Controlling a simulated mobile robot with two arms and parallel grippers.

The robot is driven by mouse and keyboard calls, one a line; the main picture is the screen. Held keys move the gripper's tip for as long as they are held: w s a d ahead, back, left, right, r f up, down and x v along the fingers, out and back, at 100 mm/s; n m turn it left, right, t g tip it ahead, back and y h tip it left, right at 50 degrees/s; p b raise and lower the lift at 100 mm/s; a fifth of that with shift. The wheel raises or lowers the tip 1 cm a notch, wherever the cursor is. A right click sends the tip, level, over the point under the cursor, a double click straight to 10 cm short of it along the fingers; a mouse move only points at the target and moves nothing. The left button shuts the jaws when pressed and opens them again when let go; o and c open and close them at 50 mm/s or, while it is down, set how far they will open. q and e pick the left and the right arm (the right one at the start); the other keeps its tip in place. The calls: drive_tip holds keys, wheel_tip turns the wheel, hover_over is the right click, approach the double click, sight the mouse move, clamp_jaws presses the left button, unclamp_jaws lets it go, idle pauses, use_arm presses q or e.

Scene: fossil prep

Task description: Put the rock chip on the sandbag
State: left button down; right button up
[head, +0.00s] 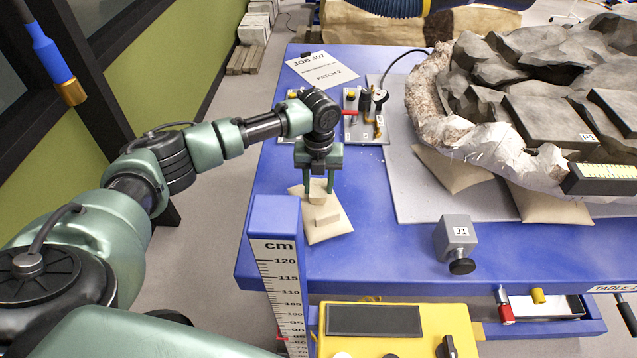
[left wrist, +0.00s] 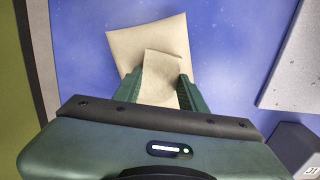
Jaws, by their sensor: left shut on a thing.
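My left gripper (head: 318,189) points down over a beige sandbag (head: 334,232) near the left end of the blue table. It is shut on the pale tan rock chip (head: 318,194), which sits between its fingertips. A pale block-like shape shows just below the fingers, over the sandbag; I cannot tell whether it is part of the same chip. In the left wrist view the rock chip (left wrist: 162,68) lies between the green fingers, with the sandbag (left wrist: 128,46) behind it. Whether the chip touches the sandbag is unclear. My right gripper is not in view.
A large jacketed fossil block (head: 480,140) rests on more sandbags on a grey board (head: 405,190). A grey J1 block (head: 456,232) stands near the front edge. A cm ruler post (head: 280,260) and yellow console (head: 390,335) stand in front. A job card (head: 321,69) lies behind.

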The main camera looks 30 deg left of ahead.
sight(318, 189)
use_arm(q)
drive_tip(key=c, duration=0.8)
unclamp_jaws()
drive_tip(key=shift+f, duration=0.1)
drive_tip(key=shift+r, duration=0.45)
wheel_tip(318, 189, up, 11)
drive_tip(key=b, duration=0.3)
drive_tip(key=shift+r, duration=0.2)
drive_tip(key=shift+f, duration=0.1)
